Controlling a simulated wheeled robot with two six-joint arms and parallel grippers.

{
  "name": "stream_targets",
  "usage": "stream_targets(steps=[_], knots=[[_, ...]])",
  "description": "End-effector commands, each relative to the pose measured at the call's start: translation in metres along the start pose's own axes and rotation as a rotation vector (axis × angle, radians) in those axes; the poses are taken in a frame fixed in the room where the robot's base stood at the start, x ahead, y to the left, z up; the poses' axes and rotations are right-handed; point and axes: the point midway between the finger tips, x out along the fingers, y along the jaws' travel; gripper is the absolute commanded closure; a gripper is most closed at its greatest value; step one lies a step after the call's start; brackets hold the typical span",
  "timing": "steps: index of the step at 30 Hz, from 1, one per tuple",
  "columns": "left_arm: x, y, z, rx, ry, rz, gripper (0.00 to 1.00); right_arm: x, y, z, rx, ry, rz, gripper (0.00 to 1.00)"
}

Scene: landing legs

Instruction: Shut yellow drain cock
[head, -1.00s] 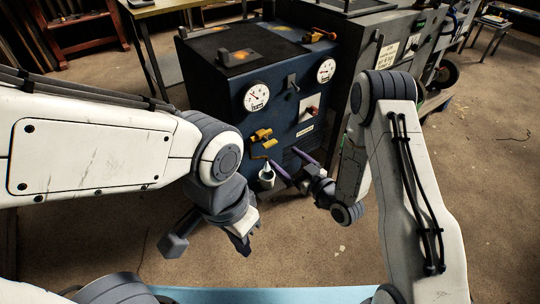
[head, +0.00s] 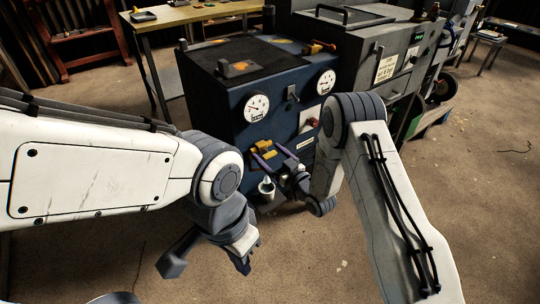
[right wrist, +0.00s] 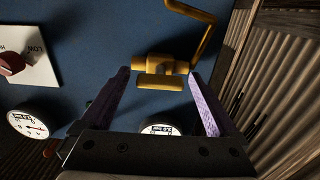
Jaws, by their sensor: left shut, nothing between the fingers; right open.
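The yellow drain cock (head: 263,147) sits on the front of the blue machine. In the right wrist view it (right wrist: 160,66) shows as a yellow body with a bent lever (right wrist: 206,40) reaching up and sideways. My right gripper (head: 274,152) is open at the cock, its purple fingers pointing at it. In the right wrist view the fingers (right wrist: 160,80) stand apart on either side of the cock's near end; I cannot tell if they touch it. My left gripper (head: 244,256) is shut and empty, low in front of the machine, away from the cock.
The blue machine (head: 225,110) carries round gauges (head: 256,107) and a red knob (head: 313,122) on a white plate. A small pale container (head: 266,187) is below the cock. A grey cabinet (head: 350,50) stands beside the machine. The floor (head: 480,200) at right is clear.

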Motion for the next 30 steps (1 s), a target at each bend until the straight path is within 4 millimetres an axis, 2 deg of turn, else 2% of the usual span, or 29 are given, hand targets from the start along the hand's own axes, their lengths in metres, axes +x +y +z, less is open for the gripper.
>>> stream_targets(steps=[5,8,9,12,22,30], knots=[[-0.0001,0.0,0.0,0.0,0.0,0.0,1.0,0.0,-0.0001,-0.0002,0.0,0.0,0.0,0.05],[-0.0001,0.0,0.0,0.0,0.0,0.0,1.0,-0.0001,-0.0001,-0.0001,0.0,0.0,0.0,0.39],[-0.0001,0.0,0.0,0.0,0.0,0.0,1.0,-0.0002,-0.0001,-0.0001,0.0,0.0,0.0,0.55],[-0.0001,0.0,0.0,0.0,0.0,0.0,1.0,-0.0003,-0.0002,0.0,0.0,0.0,0.0,0.91],[-0.0013,0.0001,-0.0001,0.0,0.0,0.0,1.0,-0.0005,-0.0003,-0.0001,0.047,0.0,-0.001,0.91],[-0.0053,0.0004,-0.0003,0.0,0.0,0.0,1.0,-0.0008,0.0,0.0001,0.219,-0.002,-0.002,0.91]])
